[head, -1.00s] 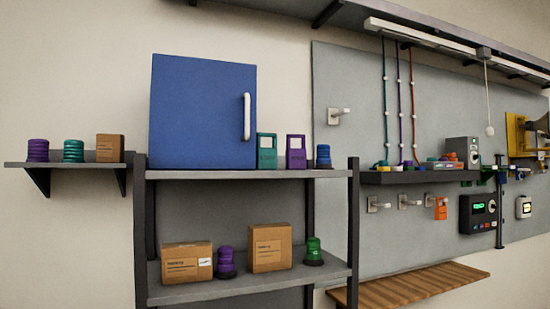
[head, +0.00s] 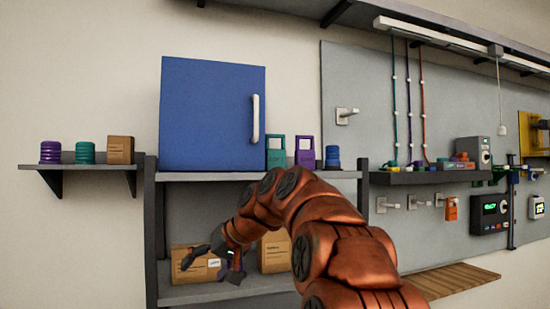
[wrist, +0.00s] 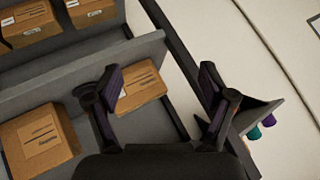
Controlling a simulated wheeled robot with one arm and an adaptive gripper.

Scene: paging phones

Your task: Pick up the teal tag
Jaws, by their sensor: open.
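A teal tag-like piece (head: 275,152) with an opening near its top stands on the upper shelf, just right of the blue cabinet. A similar purple piece (head: 304,151) stands to its right. My gripper (head: 212,266) is low and left of the teal piece, in front of the lower shelf's boxes. It is apart from the teal piece. In the wrist view my gripper (wrist: 160,80) has its fingers spread with nothing held between them. The teal piece cannot be made out in the wrist view.
The blue cabinet (head: 212,113) fills the upper shelf's left. A blue stack (head: 332,157) stands at its right. Cardboard boxes (head: 188,265) sit on the lower shelf (head: 190,295). A side shelf (head: 70,165) holds purple and teal stacks and a box. An orange tag (head: 451,209) hangs at right.

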